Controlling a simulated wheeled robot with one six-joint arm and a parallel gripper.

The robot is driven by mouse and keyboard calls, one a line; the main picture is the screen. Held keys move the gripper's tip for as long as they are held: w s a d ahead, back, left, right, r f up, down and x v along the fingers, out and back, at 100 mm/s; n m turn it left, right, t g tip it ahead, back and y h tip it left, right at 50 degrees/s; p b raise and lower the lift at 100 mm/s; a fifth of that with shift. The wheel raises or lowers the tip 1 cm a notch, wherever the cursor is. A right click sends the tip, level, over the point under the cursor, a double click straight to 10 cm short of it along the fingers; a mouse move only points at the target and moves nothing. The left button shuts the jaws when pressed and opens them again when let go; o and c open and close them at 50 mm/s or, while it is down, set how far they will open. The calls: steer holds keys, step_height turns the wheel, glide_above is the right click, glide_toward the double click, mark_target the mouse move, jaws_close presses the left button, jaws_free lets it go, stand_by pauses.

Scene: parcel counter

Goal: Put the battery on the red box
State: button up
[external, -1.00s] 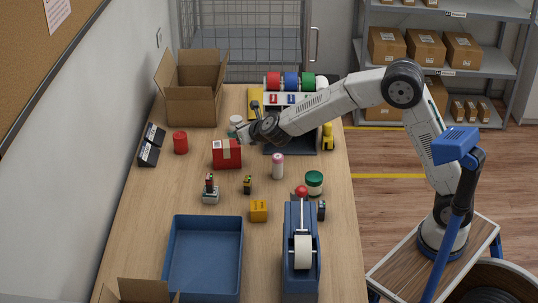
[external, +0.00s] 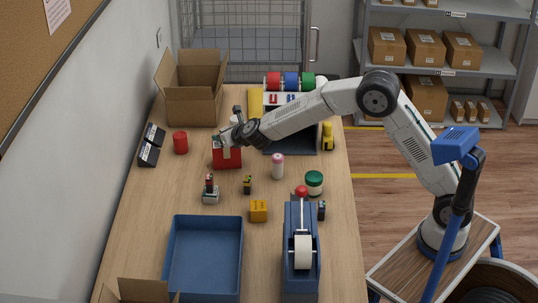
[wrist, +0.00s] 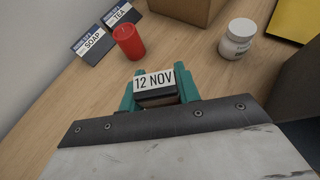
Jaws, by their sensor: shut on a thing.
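The red box (external: 222,163) sits in the middle of the far half of the counter. My gripper (external: 228,146) is over it, fingers down, and covers part of its top. In the wrist view my gripper (wrist: 158,92) has its teal fingers shut on a dark block (wrist: 157,97) with a white label reading "12 NOV". I cannot tell from its look whether this block is the battery. I cannot tell whether it touches the box; the box does not show in the wrist view. Two small dark items, one (external: 247,184) nearer, one (external: 321,210) beside the tape dispenser, are hard to identify.
A red candle (external: 180,143) and SOAP and TEA signs (wrist: 92,45) stand to the left. An open carton (external: 192,105) is behind. A white bottle (wrist: 237,40), pink-capped bottle (external: 278,167), stamp (external: 210,192), blue tray (external: 167,262) and tape dispenser (external: 290,275) are around.

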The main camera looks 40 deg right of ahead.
steer(key=shift+f, duration=0.2)
steer(key=o, duration=1)
steer(key=shift+r, duration=0.2)
steer(key=v, duration=1.2)
